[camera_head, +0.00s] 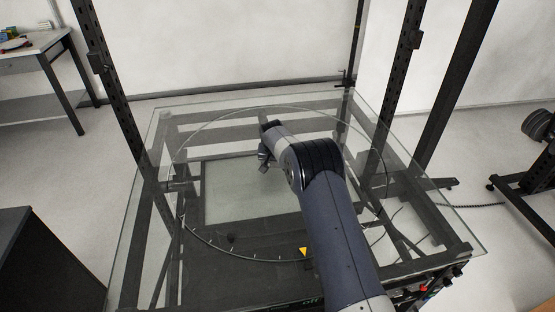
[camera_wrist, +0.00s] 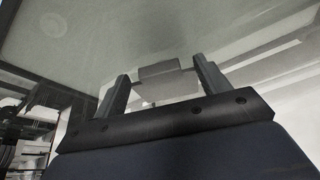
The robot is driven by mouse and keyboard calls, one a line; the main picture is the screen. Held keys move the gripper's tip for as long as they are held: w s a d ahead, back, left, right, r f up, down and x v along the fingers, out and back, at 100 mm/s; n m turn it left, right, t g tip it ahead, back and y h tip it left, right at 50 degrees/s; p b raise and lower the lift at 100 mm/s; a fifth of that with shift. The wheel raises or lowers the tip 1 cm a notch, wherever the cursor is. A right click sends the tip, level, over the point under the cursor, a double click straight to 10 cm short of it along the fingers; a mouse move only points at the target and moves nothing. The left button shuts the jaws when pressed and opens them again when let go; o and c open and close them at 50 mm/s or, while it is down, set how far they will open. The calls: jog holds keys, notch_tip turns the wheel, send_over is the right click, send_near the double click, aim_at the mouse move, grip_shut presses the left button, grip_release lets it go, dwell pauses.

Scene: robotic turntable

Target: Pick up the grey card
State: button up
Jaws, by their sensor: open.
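In the wrist view, the two dark fingers of my gripper (camera_wrist: 161,69) are apart. A small grey, flat-sided piece that looks like the grey card (camera_wrist: 170,91) shows between and beyond them, with clear gaps on both sides. A second grey patch joins its upper edge; I cannot tell whether that is part of the card or a reflection in the glass. In the head view, my gripper (camera_head: 264,160) is over the glass turntable, partly hidden behind my wrist. I cannot make out the card there.
The glass tabletop (camera_head: 140,215) has a round turntable outline and a yellow triangle marker (camera_head: 304,252) near its front. Dark upright posts (camera_head: 118,95) stand around the table. A side table (camera_head: 30,62) is at the far left. The glass around my gripper looks clear.

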jog(key=shift+c, duration=0.2)
jog(key=c, duration=1)
